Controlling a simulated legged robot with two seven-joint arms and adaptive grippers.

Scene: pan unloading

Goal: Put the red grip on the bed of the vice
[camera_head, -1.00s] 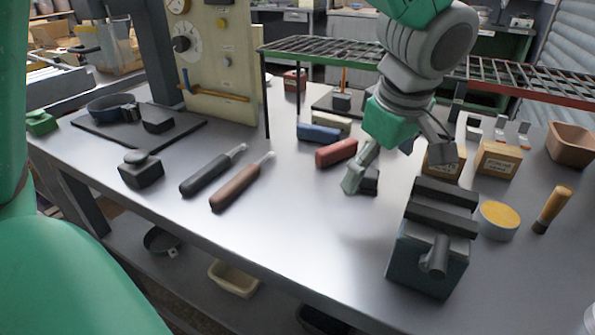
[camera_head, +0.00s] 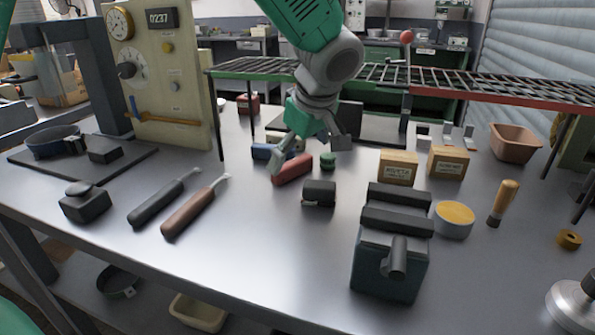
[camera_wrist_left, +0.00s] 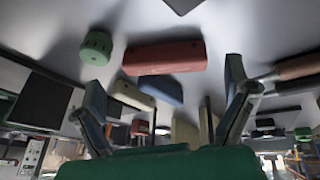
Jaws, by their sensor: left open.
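The red grip (camera_head: 293,169) is a red block lying on the grey bench, left of and behind the vice (camera_head: 385,250). The vice is dark grey-blue, with two dark jaw blocks on top and a round screw end at its front. My left gripper (camera_head: 308,153) is open and empty above the red grip, partly covering its far side. In the left wrist view, the red grip (camera_wrist_left: 165,57) lies crosswise beyond the spread fingers (camera_wrist_left: 165,90), with a visible gap. I cannot tell its exact height above the grip. My right gripper is not in view.
A black block (camera_head: 319,194) lies between the red grip and vice. A green knurled piece (camera_head: 328,161) and a blue block (camera_head: 264,151) are close to the grip. Two boxes (camera_head: 398,167) stand behind the vice. The bench front centre is clear.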

